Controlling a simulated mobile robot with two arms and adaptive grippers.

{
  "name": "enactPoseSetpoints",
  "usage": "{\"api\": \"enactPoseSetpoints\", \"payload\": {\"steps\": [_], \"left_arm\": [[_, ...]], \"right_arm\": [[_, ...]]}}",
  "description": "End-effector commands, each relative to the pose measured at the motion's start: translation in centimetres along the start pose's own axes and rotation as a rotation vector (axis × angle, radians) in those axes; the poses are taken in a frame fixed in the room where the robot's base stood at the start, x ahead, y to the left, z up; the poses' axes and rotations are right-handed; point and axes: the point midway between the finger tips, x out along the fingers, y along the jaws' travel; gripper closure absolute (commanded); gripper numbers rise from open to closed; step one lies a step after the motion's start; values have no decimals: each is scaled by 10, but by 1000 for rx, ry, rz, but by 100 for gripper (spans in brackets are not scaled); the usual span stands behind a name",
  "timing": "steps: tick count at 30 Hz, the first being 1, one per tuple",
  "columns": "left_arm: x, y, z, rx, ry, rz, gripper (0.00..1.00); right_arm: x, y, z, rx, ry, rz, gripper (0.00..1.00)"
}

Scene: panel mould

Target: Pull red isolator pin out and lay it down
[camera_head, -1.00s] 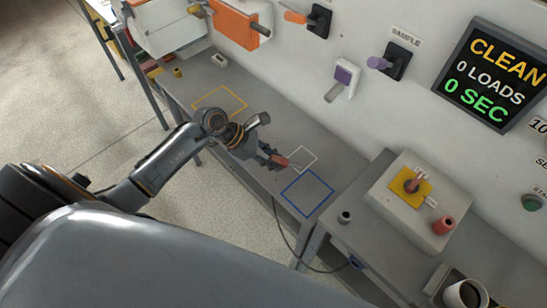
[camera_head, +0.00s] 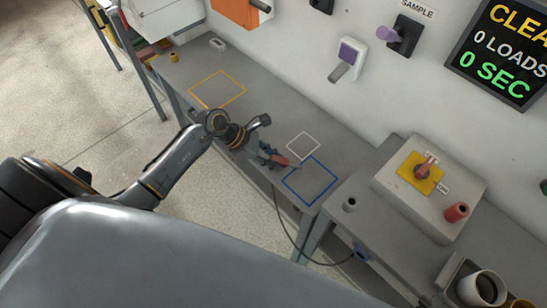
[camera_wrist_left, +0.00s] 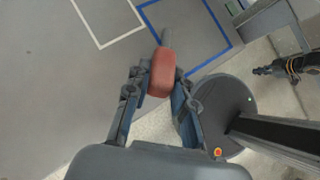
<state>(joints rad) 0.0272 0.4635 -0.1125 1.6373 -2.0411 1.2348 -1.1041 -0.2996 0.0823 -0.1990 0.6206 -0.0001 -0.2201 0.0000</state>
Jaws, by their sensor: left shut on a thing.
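My left gripper (camera_head: 268,155) is shut on the red isolator pin (camera_head: 281,161), over the grey bench near the white and blue outlines. In the left wrist view, the jaws (camera_wrist_left: 160,88) clasp the pin's red handle (camera_wrist_left: 162,72) from both sides, and its grey shaft points away toward the blue outline (camera_wrist_left: 222,56). The pin looks held above the bench, but I cannot tell the exact height. My right gripper (camera_wrist_left: 263,70) shows small at the right of the left wrist view; its jaw state is unclear.
The bench has a yellow outline (camera_head: 218,75), a white outline (camera_head: 302,134) and a blue outline (camera_head: 291,190), all empty inside. A grey box with a yellow switch plate (camera_head: 407,176) and a red cylinder (camera_head: 457,212) stands right. Purple-handled switches (camera_head: 387,35) are on the panel.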

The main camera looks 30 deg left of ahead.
Motion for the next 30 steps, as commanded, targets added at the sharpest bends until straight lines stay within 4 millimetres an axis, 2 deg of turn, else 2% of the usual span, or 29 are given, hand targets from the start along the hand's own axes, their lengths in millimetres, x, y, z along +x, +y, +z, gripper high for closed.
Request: {"api": "enactPoseSetpoints", "payload": {"steps": [10,11,14,24,26,30], "left_arm": [[0,0,0,0,-1,1,100],[0,0,0,0,-1,1,70],[0,0,0,0,-1,1,50],[-2,0,0,0,1,1,50],[-7,1,-1,0,2,2,50],[-28,1,-1,3,3,4,50]], "right_arm": [[0,0,1,0,-1,0,100],[0,0,1,0,-1,0,100],[0,-1,1,0,-1,-1,100],[0,-4,2,-1,-2,-5,100],[0,-4,2,-1,-2,-4,100],[0,-3,1,0,-1,-4,100]]}}
